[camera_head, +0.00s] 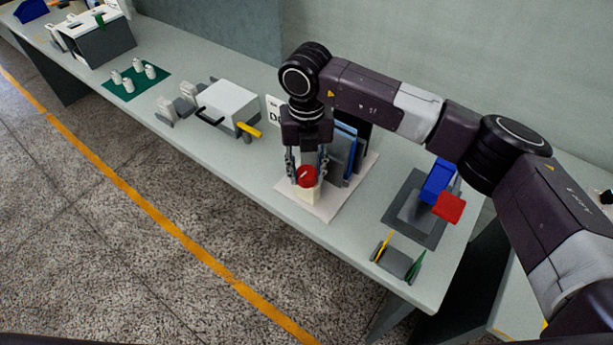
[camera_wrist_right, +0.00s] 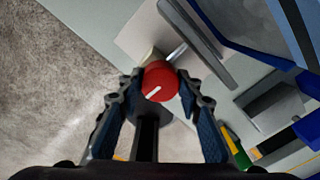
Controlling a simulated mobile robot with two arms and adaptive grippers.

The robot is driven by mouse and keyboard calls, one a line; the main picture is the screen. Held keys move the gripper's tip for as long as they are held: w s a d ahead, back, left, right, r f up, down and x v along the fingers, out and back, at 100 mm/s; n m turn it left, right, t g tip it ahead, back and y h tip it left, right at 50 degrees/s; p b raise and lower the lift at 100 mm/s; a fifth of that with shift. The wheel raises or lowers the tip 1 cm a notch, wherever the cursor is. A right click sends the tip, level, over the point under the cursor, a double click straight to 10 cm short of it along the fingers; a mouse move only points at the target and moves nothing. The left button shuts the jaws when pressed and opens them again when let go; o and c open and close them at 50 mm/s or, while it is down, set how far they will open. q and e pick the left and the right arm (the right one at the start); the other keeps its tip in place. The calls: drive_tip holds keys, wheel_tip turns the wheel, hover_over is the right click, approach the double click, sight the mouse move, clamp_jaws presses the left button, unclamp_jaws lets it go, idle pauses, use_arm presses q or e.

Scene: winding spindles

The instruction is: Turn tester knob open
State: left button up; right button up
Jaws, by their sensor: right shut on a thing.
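The tester knob (camera_head: 307,175) is red with a white pointer line and sits on a cream post on a pale base plate (camera_head: 331,203). In the right wrist view the red knob (camera_wrist_right: 159,82) lies between the fingertips, its white line running diagonally from lower left to upper right. My right gripper (camera_head: 306,168) comes down over the knob from above, with one finger on each side. In the wrist view my right gripper (camera_wrist_right: 158,84) is shut on the knob. My left gripper is out of view.
Blue and grey upright panels (camera_head: 347,150) stand just behind the knob. A white box with a black handle (camera_head: 228,104) is to the left. A blue and red fixture (camera_head: 438,182) on a grey plate is to the right. The table's front edge is close to the base plate.

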sight(306, 172)
drive_tip(key=shift+n, duration=0.4)
drive_tip(key=shift+r+b, duration=0.1)
drive_tip(key=shift+b, duration=0.2)
drive_tip(key=o, duration=1.2)
drive_tip(key=shift+c, duration=0.2)
wheel_tip(306, 172, up, 12)
drive_tip(key=shift+a, duration=0.1)
